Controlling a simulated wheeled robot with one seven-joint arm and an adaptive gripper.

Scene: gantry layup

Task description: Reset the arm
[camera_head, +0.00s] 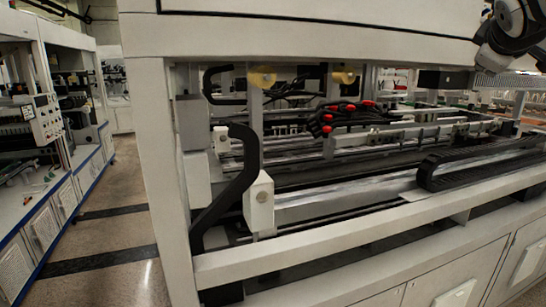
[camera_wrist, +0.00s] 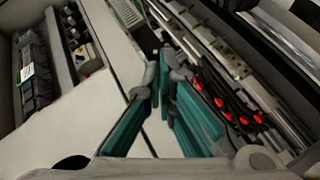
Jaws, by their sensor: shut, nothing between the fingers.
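My gripper (camera_wrist: 165,88) shows in the wrist view, with grey links and teal pads. Its fingers converge at the tips and are shut, with nothing between them. Part of my arm (camera_head: 512,28) shows at the top right of the head view, in front of the gantry machine's upper beam. The gripper itself cannot be made out in the head view. In the wrist view, black cables with red ends (camera_wrist: 222,103) lie beyond and to the right of the fingers.
The white gantry frame (camera_head: 155,170) encloses rails and a black cable chain (camera_head: 480,160). The red-ended black bundle (camera_head: 345,117) lies inside. A white front rail (camera_head: 370,228) crosses the opening. At left are cabinets (camera_head: 45,225) and a clear floor aisle (camera_head: 120,215).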

